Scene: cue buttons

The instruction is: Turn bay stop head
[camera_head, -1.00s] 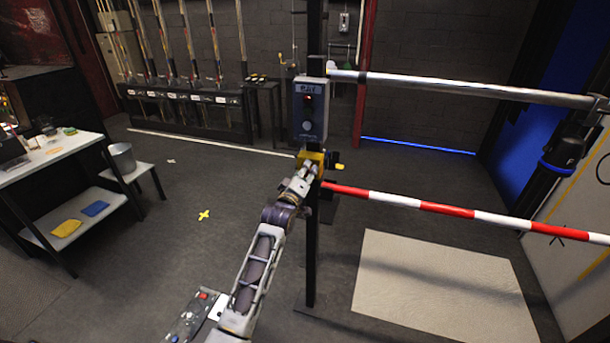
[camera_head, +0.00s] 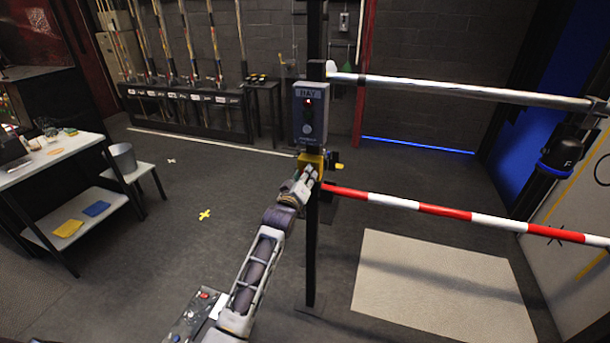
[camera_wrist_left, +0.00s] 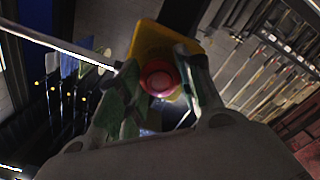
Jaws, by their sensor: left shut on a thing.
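The bay stop is a yellow box (camera_head: 313,159) on a dark upright post, below a grey panel marked BAY (camera_head: 309,110) with a red light lit. In the left wrist view the round red stop head (camera_wrist_left: 158,78) sits on the yellow box (camera_wrist_left: 163,42). My left gripper (camera_head: 308,172) reaches the box from the front. In the left wrist view its fingers (camera_wrist_left: 160,82) stand on both sides of the red head, shut on it. In the head view the gripper hides the head. My right gripper is not in view.
A red-and-white barrier bar (camera_head: 450,212) runs right from the post, with a silver rail (camera_head: 470,92) above it. A pale mat (camera_head: 440,285) lies on the floor at right. A white table (camera_head: 50,160) and a bucket (camera_head: 123,157) stand at left. The floor between is mostly clear.

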